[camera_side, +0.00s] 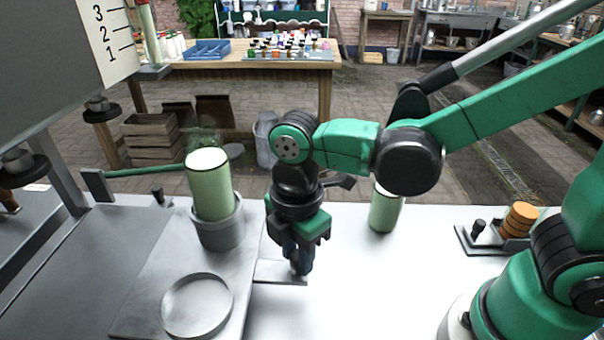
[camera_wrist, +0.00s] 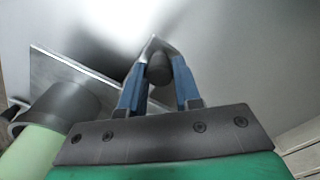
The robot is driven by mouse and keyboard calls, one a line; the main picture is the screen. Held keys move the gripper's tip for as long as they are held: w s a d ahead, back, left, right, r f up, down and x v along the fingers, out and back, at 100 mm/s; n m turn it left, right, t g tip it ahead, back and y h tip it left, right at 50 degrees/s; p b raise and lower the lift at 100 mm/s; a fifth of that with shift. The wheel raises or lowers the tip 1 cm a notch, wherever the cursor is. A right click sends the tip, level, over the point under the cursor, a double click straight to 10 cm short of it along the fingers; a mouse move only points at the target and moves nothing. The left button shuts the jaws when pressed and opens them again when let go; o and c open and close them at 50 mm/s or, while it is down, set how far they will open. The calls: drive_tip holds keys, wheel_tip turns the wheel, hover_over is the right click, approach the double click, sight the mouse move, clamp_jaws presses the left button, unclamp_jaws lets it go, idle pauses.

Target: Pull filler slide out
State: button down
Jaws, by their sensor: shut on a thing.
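The filler slide (camera_side: 150,290) is a flat grey metal plate at the left of the white table in the side view. It bears a grey cup holder (camera_side: 221,232) with a pale green cylinder (camera_side: 210,185) standing in it, and a round ring (camera_side: 197,305) nearer the front. A thin tab (camera_side: 270,271) sticks out at its right edge. My gripper (camera_side: 301,268) points down at this tab. In the wrist view, my blue fingers (camera_wrist: 159,75) are shut on a dark round knob (camera_wrist: 158,68).
A second pale green cylinder (camera_side: 385,210) stands on the table, right of my gripper. A small black rack with orange discs (camera_side: 519,218) lies further right. A grey hopper (camera_side: 60,60) with a number scale hangs above the left side.

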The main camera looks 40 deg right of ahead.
drive_tip(key=shift+s+d, duration=0.65)
drive_tip(key=shift+d, duration=0.05)
drive_tip(key=c, duration=0.6)
unclamp_jaws()
drive_tip(key=shift+r, duration=2.8)
